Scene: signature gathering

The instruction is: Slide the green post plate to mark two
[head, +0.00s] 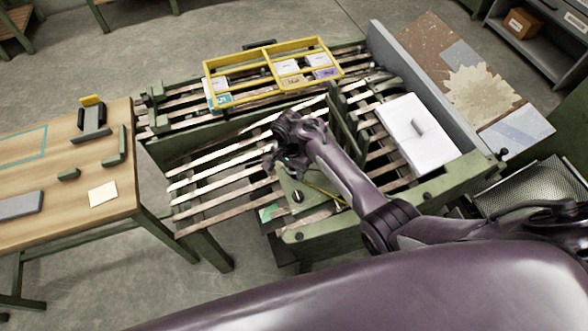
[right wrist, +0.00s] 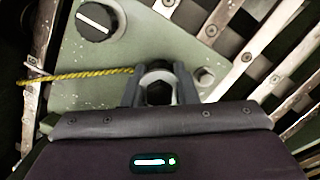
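The green post plate (head: 311,191) lies over the slatted bed at the front of the machine. It carries a black slotted knob (head: 297,196), which also shows in the right wrist view (right wrist: 97,20). In the right wrist view the plate (right wrist: 115,75) fills the upper middle. My right gripper (right wrist: 158,84) has its fingers on both sides of a short round post with a dark centre and appears closed on it. In the head view my right gripper (head: 284,158) is at the plate's far end and hides the post. No mark two is readable. My left gripper is out of view.
A yellow frame (head: 268,52) with several cards stands on the far slats. A white block (head: 417,133) lies to the right of my forearm. A yellow cord (right wrist: 80,76) runs across the plate. Slats (head: 215,172) lie bare left of it. A wooden table (head: 60,220) stands at left.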

